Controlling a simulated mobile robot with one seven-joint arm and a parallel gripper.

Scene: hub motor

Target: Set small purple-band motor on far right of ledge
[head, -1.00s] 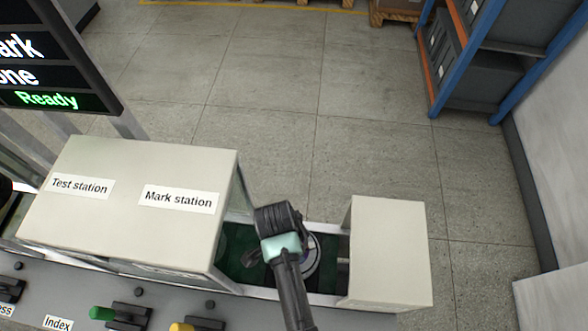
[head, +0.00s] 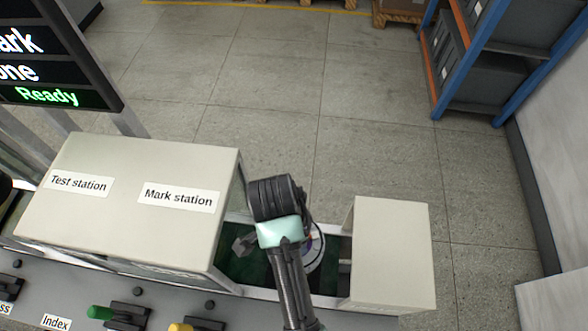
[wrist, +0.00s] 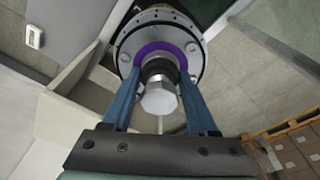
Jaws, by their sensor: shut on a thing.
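The motor with the purple band (wrist: 160,47) is in the wrist view. It has a round grey bolted flange, and a shaft with a bright hex end points toward the camera. My gripper (wrist: 160,72) is shut on it, with a blue finger on each side of the shaft by the purple band. In the head view the motor (head: 318,252) shows only as a pale rim, mostly hidden behind my arm, over the open bay between two beige housings. My fingers are hidden there. I cannot make out the ledge for certain.
The Mark station housing (head: 178,170) stands left of the bay, and a smaller beige housing (head: 392,250) stands close on its right. A grey front panel (head: 70,290) carries green and yellow controls. Open floor lies behind; a blue-and-orange rack (head: 470,60) is at upper right.

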